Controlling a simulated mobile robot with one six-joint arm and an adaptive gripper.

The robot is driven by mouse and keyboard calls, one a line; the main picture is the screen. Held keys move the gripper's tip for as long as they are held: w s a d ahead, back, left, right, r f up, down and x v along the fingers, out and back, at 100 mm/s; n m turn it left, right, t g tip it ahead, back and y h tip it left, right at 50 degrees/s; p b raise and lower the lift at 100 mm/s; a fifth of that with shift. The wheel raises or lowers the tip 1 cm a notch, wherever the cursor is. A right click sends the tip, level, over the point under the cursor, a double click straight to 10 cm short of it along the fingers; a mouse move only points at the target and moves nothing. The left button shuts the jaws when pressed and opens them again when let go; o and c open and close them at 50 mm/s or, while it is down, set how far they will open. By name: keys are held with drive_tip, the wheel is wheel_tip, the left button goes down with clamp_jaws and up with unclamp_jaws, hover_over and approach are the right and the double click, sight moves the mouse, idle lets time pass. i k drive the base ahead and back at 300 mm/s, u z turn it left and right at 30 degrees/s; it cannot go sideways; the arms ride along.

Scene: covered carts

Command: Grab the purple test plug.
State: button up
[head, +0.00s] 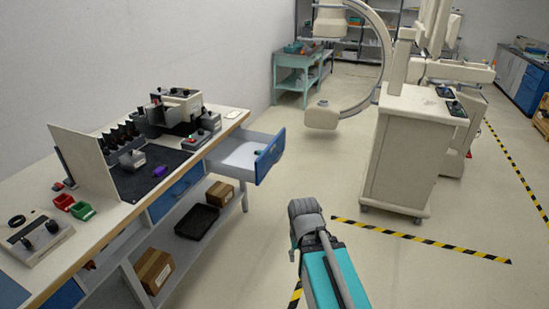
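A small purple piece (160,171), which looks like the test plug, lies on the black mat (178,156) on the workbench at the left. It is beside a small grey device with a dark knob. Only my teal and grey arm shows, at the bottom centre, over the floor to the right of the bench and well apart from the purple piece. My gripper's fingers cannot be made out in this view.
A blue-fronted drawer (269,158) stands open from the bench's far end. Red and green bins (82,211) and a control box (38,240) sit on the near benchtop. A large C-arm machine (408,150) stands at the right. Floor between is clear.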

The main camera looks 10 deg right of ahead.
sight(160, 170)
drive_tip(key=z, duration=0.1)
drive_tip(key=i, duration=1)
drive_tip(key=u, duration=0.05)
